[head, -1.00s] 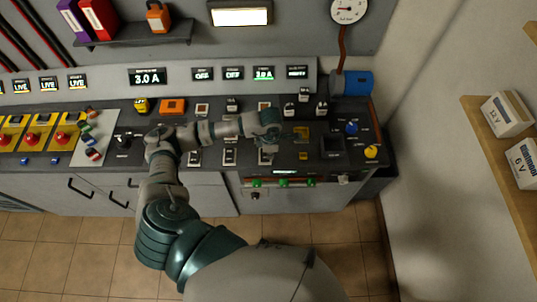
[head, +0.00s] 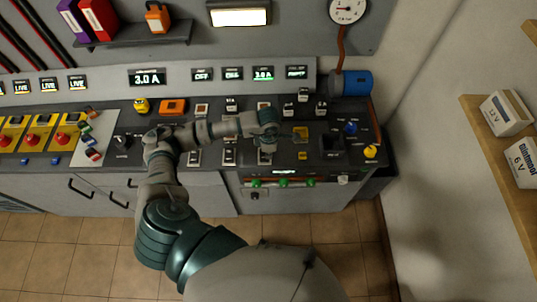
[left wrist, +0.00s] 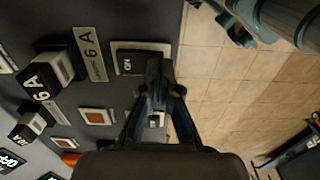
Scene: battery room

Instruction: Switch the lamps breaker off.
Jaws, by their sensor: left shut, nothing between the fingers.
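The breakers sit on the dark control panel (head: 215,125); their name labels are too small to read, so I cannot tell which is the lamps breaker. My left gripper (head: 270,127) is shut and empty, over the panel beside a lower-row breaker (head: 264,157). In the left wrist view the shut fingertips (left wrist: 158,68) lie at the edge of a black rocker (left wrist: 138,62) marked ON; contact cannot be told. A small switch (left wrist: 155,119) shows partly hidden between the finger links. My right gripper is not seen.
A blue cylinder (head: 351,83) is at the panel's right end. Colored plugs (head: 90,140) and red buttons (head: 32,138) are to the left. The tiled floor (head: 110,250) in front is clear.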

